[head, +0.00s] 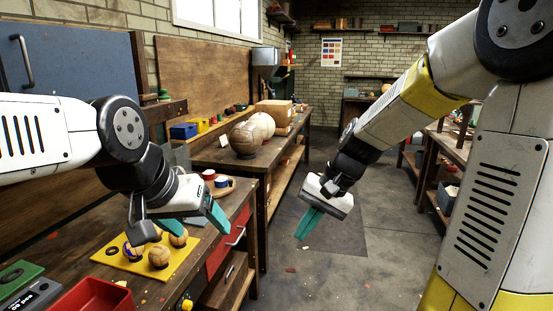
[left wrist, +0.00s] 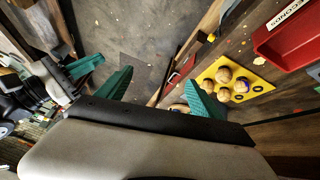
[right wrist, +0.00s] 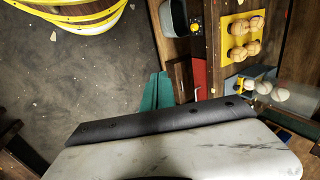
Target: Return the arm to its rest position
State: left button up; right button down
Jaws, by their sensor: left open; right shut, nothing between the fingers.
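My left gripper (head: 180,217) is open over the front bench, just above and beyond the yellow mat (head: 104,254). Its teal fingers stand wide apart with nothing between them in the left wrist view (left wrist: 159,92). Small leather balls, including a tan one (head: 158,257) and one with purple marks (head: 131,252), sit on the mat, partly hidden by the left gripper. My right gripper (head: 309,222) hangs over the open floor, away from the bench. Its fingers are together and empty in the right wrist view (right wrist: 157,92).
A red bin (head: 95,298) stands at the bench's near edge; its label reads SECONDS in the left wrist view. Larger balls (head: 243,139) stand on the back bench.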

jog(key=s+d+r+n+t+h, duration=0.1)
jog(key=s+d+r+t, duration=0.1)
jog(key=s+d+r, duration=0.2)
jog(key=s+d+r+n+t+h, duration=0.1)
jog(key=s+d+r+n+t, duration=0.1)
jog(key=s, duration=0.5)
notch_tip(320, 180, up, 3)
jog(key=shift+s+d+r+t+h, duration=0.1)
jog(key=shift+s+d+t+h, duration=0.4)
jog(key=shift+d, duration=0.45)
